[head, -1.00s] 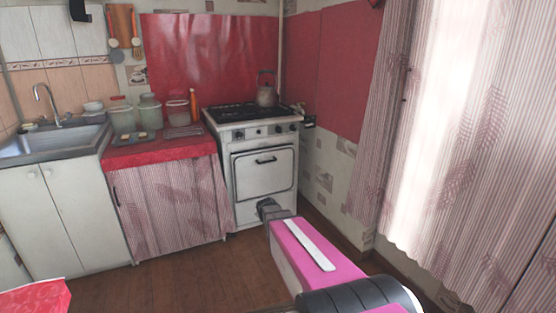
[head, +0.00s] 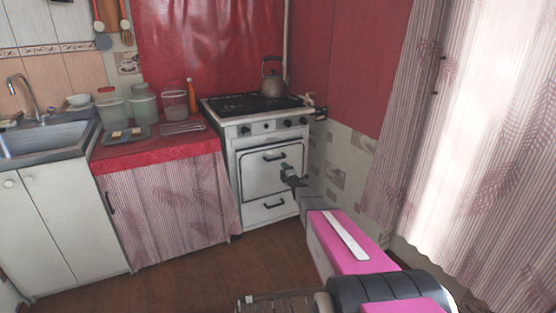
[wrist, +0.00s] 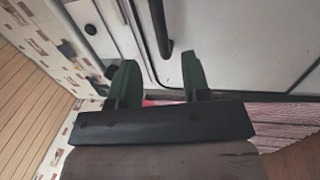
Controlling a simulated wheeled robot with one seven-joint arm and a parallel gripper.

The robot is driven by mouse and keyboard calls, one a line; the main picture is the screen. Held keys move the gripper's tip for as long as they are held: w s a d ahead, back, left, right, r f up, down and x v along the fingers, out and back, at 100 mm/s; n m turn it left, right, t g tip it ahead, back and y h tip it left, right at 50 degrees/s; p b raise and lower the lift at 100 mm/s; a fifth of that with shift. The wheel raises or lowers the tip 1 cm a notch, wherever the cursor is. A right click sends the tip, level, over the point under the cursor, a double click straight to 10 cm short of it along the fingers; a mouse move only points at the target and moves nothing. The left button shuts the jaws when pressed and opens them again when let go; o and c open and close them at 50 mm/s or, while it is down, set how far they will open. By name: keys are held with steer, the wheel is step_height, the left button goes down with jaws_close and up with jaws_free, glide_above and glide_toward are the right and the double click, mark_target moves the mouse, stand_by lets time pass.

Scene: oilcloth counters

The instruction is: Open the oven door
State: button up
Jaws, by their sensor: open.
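The white stove (head: 236,170) stands against the back wall, right of the curtained counter. Its oven door (head: 258,180) looks shut, with a dark bar handle (head: 274,157) along its upper part. My gripper (head: 289,174) is open and empty in front of the door's right side, lower than the handle in the head view. In the wrist view the two green fingers (wrist: 160,78) are spread apart, with a dark handle (wrist: 162,32) beyond their tips and between them in the picture. I cannot tell how far the tips are from it.
A lower panel with its own dark handle (head: 273,205) lies under the oven door. A kettle (head: 271,80) stands on the stove top. The striped curtain (head: 165,207) hangs to the left, and the tiled wall (head: 345,165) is close on the right. Brown floor (head: 200,275) is clear before the stove.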

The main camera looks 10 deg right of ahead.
mark_target(277, 159)
steer(key=x, duration=1)
steer(key=shift+a, duration=0.1)
jaws_close()
